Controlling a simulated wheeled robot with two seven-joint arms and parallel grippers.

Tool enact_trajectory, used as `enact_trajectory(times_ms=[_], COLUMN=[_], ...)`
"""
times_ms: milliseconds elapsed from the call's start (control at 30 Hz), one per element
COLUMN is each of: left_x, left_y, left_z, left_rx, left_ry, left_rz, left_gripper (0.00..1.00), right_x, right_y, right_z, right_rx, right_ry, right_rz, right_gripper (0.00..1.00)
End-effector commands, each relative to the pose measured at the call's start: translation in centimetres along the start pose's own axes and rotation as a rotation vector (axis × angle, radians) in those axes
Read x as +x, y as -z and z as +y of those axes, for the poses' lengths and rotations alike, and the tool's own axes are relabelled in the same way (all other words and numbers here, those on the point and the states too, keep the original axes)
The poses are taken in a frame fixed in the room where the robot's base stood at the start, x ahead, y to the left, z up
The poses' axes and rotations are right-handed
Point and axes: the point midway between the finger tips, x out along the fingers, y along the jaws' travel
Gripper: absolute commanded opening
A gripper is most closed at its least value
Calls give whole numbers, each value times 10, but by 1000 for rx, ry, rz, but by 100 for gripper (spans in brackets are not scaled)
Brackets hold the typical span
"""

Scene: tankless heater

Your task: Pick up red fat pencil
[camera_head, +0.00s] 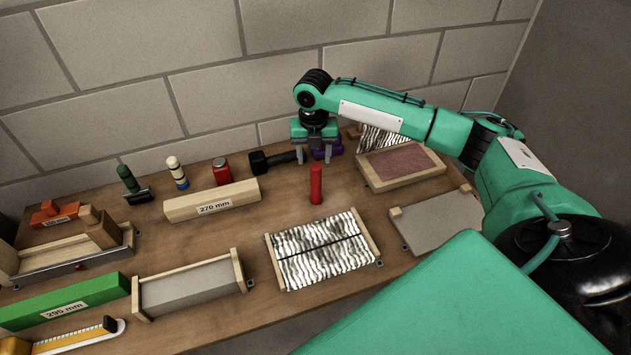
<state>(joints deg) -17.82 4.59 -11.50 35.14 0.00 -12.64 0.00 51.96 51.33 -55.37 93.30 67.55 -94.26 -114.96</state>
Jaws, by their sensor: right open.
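My left gripper is not in view.
A foil-covered frame (322,250) lies in front of the pencil. A 270 mm wood block (212,201) lies to the left. A sanding board (400,165) lies to the right.

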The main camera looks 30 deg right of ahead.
Motion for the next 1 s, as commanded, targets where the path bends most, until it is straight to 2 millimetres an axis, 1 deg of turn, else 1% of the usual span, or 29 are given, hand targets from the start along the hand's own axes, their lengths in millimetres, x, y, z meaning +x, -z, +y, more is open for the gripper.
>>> enact_trajectory(times_ms=[33, 100, 167, 333, 400, 467, 533, 633, 733, 900, 967, 1000], left_x=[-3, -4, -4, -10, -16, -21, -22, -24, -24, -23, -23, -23], left_y=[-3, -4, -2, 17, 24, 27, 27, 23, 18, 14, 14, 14], left_z=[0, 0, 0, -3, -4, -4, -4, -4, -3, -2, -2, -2], left_rx=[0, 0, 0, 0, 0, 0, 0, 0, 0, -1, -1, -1], left_ry=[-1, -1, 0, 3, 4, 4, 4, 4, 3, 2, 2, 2], left_rz=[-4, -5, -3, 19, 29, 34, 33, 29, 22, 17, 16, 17], left_gripper=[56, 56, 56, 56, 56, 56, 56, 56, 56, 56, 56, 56], right_x=[7, 15, 20, 31, 40, 50, 61, 71, 75, 75, 75, 75], right_y=[1, 0, 0, 3, 6, 8, 8, 7, 7, 7, 7, 7], right_z=[0, 0, 0, -3, -5, -7, -7, -7, -7, -7, -7, -7], right_rx=[0, 0, 0, -1, 0, 0, 0, 1, 0, 0, 0, 0], right_ry=[2, 1, 1, 2, 3, 3, 1, 0, 0, 0, 0, 0], right_rz=[3, 1, 0, 2, 2, 2, 2, 0, -1, -1, -1, -1], right_gripper=[53, 53, 53, 53, 53, 53, 53, 53, 53, 53, 41, 33])
